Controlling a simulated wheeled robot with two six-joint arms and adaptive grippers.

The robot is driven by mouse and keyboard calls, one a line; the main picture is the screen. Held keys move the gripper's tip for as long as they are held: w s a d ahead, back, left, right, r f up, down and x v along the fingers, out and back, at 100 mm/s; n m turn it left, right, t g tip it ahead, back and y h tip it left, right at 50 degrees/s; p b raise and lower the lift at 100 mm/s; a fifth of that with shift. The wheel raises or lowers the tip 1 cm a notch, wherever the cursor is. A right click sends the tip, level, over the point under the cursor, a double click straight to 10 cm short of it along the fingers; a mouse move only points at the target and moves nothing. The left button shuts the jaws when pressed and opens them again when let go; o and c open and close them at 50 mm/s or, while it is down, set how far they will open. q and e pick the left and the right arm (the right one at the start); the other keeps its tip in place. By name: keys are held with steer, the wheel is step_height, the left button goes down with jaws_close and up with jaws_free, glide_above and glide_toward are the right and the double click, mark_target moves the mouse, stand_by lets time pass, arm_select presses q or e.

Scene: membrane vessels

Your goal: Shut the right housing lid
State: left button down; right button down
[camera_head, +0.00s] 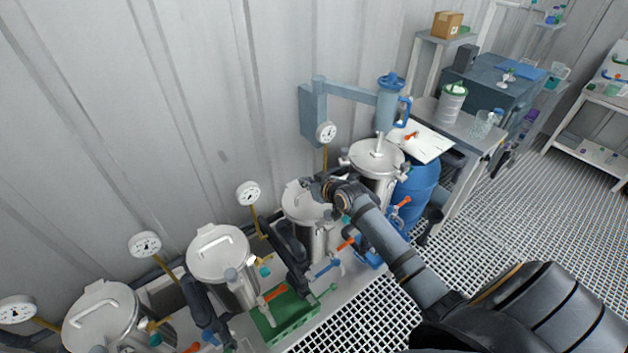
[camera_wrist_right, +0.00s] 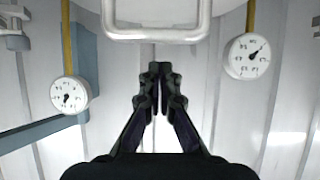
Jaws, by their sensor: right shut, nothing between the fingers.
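Several steel housings stand in a row along the wall in the head view. The one at my right gripper has a pale round lid (camera_head: 299,203), which looks level on its steel body (camera_head: 313,239); the gripper hides part of it. I cannot tell if it is fully closed. My right gripper (camera_head: 318,188) is over the lid's far right part. In the right wrist view, its fingers (camera_wrist_right: 160,72) are together and empty, just below a bar handle (camera_wrist_right: 155,34) in the picture, apart from it as seen there. My left gripper is not in view.
Other lidded housings stand left (camera_head: 218,252) and far left (camera_head: 103,315). Pressure gauges (camera_head: 248,193) rise between the housings. A green crate (camera_head: 285,318) sits in front. Grated floor is clear at right.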

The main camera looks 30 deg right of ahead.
steer(key=b+v, duration=0.1)
steer(key=v, duration=0.2)
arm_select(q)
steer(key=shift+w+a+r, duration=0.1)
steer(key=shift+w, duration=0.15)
arm_select(e)
steer(key=v, duration=0.6)
steer(key=shift+s+f, duration=0.2)
steer(key=shift+s, duration=0.1)
